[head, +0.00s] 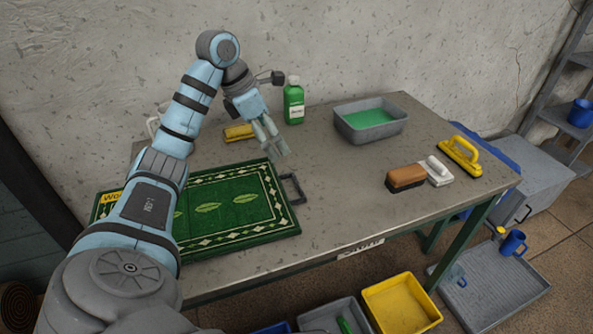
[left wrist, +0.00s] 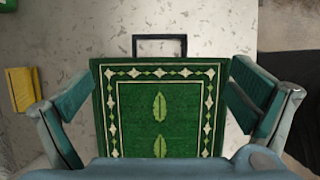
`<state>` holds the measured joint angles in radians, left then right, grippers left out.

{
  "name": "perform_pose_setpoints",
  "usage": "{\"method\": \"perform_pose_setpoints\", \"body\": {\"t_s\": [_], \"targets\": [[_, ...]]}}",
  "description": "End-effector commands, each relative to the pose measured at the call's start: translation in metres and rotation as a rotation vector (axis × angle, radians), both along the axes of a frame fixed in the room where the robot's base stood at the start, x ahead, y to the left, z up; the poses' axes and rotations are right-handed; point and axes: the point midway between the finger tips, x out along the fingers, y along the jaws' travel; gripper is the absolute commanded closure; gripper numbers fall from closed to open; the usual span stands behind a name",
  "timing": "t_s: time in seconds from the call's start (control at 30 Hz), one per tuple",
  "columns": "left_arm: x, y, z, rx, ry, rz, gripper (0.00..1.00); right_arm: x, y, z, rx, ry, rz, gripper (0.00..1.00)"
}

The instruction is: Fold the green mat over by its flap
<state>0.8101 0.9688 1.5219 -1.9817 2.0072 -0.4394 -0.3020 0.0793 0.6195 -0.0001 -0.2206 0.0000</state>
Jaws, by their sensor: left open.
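The green mat (head: 237,221) with a white diamond border and leaf pattern lies flat on the grey table. My arm hides part of its left side in the head view. Its dark flap handle (head: 294,188) sticks out from the mat's right edge; in the left wrist view the handle (left wrist: 160,40) is at the top, beyond the mat (left wrist: 135,105). My left gripper (head: 278,155) is above the mat's far right corner, near the handle, open and empty. In the left wrist view its fingers (left wrist: 157,105) are spread on either side of the mat. My right gripper is not in view.
A brown brush (head: 405,179), a white brush (head: 437,172) and a yellow-handled scrubber (head: 460,154) sit at right. The table between them and the handle is clear.

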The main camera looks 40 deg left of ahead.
Motion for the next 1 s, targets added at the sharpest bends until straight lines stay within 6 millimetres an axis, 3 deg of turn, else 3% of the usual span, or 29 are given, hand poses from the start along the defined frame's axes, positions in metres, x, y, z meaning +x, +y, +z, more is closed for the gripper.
{"method": "perform_pose_setpoints", "body": {"t_s": [0.1, 0.37, 0.73, 1.0], "targets": [[0.0, 0.0, -0.02, 0.0, 0.0, 0.0, 0.0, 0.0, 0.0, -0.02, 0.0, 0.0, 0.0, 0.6], [0.007, -0.004, -0.045, -0.002, 0.002, 0.001, 0.0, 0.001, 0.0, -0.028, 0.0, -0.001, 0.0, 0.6], [0.04, -0.023, -0.136, -0.003, 0.002, 0.001, 0.0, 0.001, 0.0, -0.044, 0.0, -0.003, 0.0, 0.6], [0.048, -0.027, -0.156, 0.0, 0.0, 0.001, 0.0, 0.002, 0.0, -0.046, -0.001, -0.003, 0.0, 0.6]]}}
